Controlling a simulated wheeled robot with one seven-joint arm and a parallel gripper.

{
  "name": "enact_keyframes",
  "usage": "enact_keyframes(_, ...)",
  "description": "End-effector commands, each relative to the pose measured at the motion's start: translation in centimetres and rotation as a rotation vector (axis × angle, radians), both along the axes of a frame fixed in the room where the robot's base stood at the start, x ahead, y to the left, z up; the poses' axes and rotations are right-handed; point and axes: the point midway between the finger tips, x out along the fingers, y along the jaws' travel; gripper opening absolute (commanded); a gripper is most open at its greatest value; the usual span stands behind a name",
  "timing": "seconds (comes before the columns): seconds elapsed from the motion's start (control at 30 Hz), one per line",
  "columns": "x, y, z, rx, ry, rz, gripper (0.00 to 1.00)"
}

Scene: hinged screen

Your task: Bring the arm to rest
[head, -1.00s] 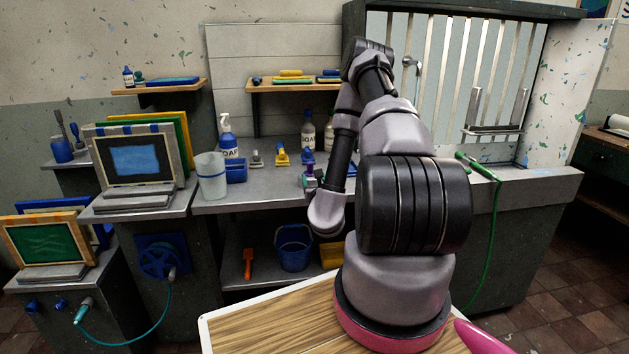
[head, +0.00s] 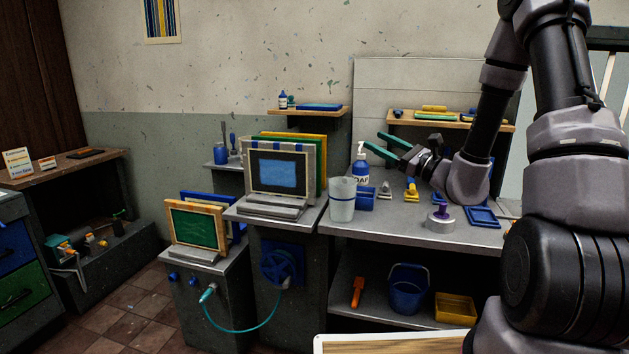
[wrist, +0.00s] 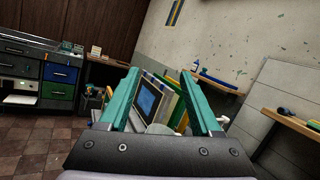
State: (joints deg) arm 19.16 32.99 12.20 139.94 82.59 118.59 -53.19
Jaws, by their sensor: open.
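My gripper (head: 385,147) is raised above the grey counter, in front of the pale back wall, with its green fingers pointing left. The fingers are spread apart with nothing between them. In the wrist view my gripper (wrist: 160,95) also shows two green fingers wide apart, and the hinged screen with its blue panel (wrist: 148,100) shows beyond the gap. In the head view that screen (head: 277,172) stands upright on a grey stand, left of my gripper. My arm rises along the right side of the picture and bends down to the gripper.
A white-blue soap bottle (head: 361,168) and a pale cup (head: 342,200) stand on the counter (head: 390,229) below and left of my gripper. A purple-knobbed round piece (head: 440,216) sits nearer the front edge. A shelf (head: 450,121) is on the wall behind. Open floor lies at left.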

Motion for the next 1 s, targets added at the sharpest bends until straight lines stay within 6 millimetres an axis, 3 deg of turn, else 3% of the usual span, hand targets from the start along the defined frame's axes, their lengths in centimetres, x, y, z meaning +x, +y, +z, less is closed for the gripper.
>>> enact_keyframes(0.03, -1.9, 2.0, 2.0, -0.066, -0.042, 0.102, 0.65)
enact_keyframes(0.1, -5.0, 4.5, 3.6, -0.168, -0.082, 0.243, 0.65)
enact_keyframes(0.2, -9.6, 6.9, 4.9, -0.337, -0.135, 0.423, 0.65)
enact_keyframes(0.3, -14.0, 8.1, 5.3, -0.531, -0.185, 0.57, 0.65)
enact_keyframes(0.4, -17.9, 8.0, 5.0, -0.745, -0.234, 0.681, 0.65)
enact_keyframes(0.5, -20.9, 6.8, 4.6, -0.974, -0.286, 0.751, 0.65)
enact_keyframes(0.63, -23.4, 3.9, 4.4, -1.284, -0.356, 0.777, 0.65)
enact_keyframes(0.77, -24.5, 0.2, 5.2, -1.595, -0.435, 0.725, 0.65)
enact_keyframes(1.0, -24.9, -5.6, 9.0, -2.009, -0.561, 0.522, 0.65)
